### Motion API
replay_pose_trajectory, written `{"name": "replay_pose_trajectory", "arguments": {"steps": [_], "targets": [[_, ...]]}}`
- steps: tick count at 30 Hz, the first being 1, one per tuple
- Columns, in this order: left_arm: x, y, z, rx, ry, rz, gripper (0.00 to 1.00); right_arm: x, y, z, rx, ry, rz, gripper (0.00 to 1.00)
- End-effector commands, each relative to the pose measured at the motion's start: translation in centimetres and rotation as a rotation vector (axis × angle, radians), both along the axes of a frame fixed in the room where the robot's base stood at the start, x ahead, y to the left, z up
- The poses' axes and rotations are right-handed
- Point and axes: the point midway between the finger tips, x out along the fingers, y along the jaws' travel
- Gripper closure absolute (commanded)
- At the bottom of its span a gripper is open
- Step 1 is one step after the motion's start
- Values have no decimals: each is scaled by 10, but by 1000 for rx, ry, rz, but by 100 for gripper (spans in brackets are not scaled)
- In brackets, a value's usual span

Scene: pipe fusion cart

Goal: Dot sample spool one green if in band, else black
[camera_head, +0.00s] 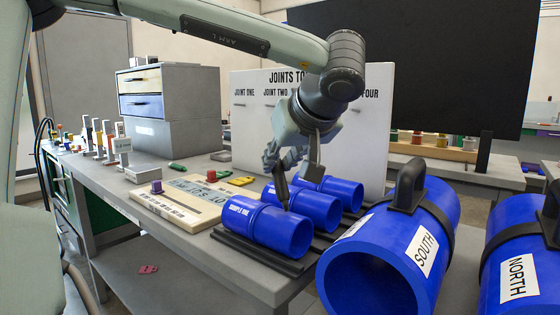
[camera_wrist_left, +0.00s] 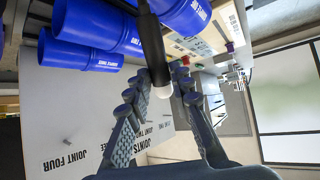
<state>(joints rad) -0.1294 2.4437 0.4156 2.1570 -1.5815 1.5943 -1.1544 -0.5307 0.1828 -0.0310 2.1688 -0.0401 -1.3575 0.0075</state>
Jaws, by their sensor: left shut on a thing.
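Sample spool one (camera_head: 265,226) is the nearest of three blue pipe spools on a dark rack on the cart, its label facing up and left. It also shows at the top of the left wrist view (camera_wrist_left: 185,14). My left gripper (camera_head: 285,160) is above the spools, shut on a black marker (camera_head: 280,184). In the left wrist view the dark marker (camera_wrist_left: 152,45) stands between the fingers, with a pale end. Its lower end is over or beside spool one; I cannot tell whether it touches. I see no clear dot on spool one. My right gripper is not in view.
Large blue pipes marked SOUTH (camera_head: 415,240) and NORTH (camera_head: 525,270), with black handles, stand at the right front. A gauge board (camera_head: 185,203) with an unclear readout lies left of the spools. The JOINTS board (camera_head: 250,120) stands behind. Grey tabletop is partly clear at left.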

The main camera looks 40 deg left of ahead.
Motion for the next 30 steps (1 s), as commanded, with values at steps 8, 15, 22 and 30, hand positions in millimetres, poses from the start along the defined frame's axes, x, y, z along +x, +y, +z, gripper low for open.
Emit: {"name": "replay_pose_trajectory", "arguments": {"steps": [8, 15, 22, 30], "targets": [[0, 0, 25, 1, -2, 0, 97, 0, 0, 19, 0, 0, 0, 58], [0, 0, 44, 1, -1, 1, 97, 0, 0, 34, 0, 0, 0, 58], [0, 0, 62, 0, -1, 1, 97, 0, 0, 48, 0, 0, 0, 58], [0, 0, 68, 0, 0, 0, 97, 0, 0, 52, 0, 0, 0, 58]]}}
